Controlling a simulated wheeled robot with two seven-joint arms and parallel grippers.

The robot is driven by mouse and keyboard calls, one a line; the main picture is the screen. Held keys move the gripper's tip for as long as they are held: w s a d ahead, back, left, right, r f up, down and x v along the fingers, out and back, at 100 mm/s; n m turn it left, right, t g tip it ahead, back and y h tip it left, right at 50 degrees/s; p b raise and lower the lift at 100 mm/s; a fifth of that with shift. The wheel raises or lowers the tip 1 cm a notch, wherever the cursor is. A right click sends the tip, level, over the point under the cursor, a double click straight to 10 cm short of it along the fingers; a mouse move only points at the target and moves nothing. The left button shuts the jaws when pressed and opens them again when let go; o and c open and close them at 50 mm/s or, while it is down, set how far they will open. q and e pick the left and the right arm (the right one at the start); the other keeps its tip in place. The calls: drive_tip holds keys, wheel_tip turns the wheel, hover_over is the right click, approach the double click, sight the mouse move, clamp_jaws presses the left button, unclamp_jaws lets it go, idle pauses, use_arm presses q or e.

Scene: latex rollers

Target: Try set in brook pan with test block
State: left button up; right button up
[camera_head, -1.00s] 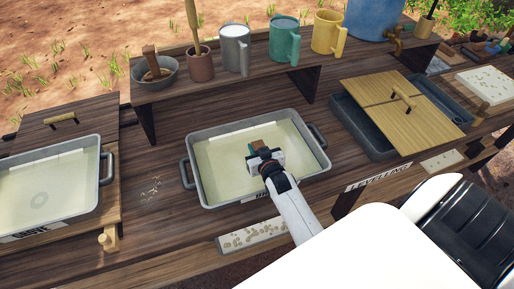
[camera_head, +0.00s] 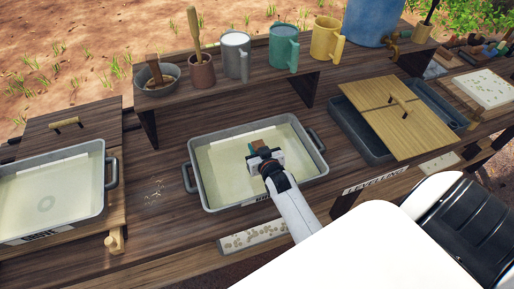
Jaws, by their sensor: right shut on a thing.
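A grey pan (camera_head: 205,185) with pale liquid stands at the middle of the bench; its front label is mostly hidden by my arm, so I cannot read it. My right gripper (camera_head: 262,154) is over this pan, shut on a small block (camera_head: 257,145) with teal and brown on it. The block is low over the liquid; I cannot tell whether it touches the surface. Another grey pan (camera_head: 103,190) with pale liquid and a faint ring mark stands at the left. My left gripper is not in view.
A raised shelf (camera_head: 200,92) behind holds a grey bowl (camera_head: 157,78), a brown pot (camera_head: 202,72) and white, green and yellow mugs. A grey tray (camera_head: 352,126) partly covered by a wooden lid (camera_head: 410,125) stands at the right. A dotted strip (camera_head: 254,237) lies at the front edge.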

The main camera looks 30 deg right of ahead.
sight(257, 141)
wheel_tip(257, 141, up, 7)
drive_tip(key=p, duration=0.5)
drive_tip(key=shift+p, duration=0.4)
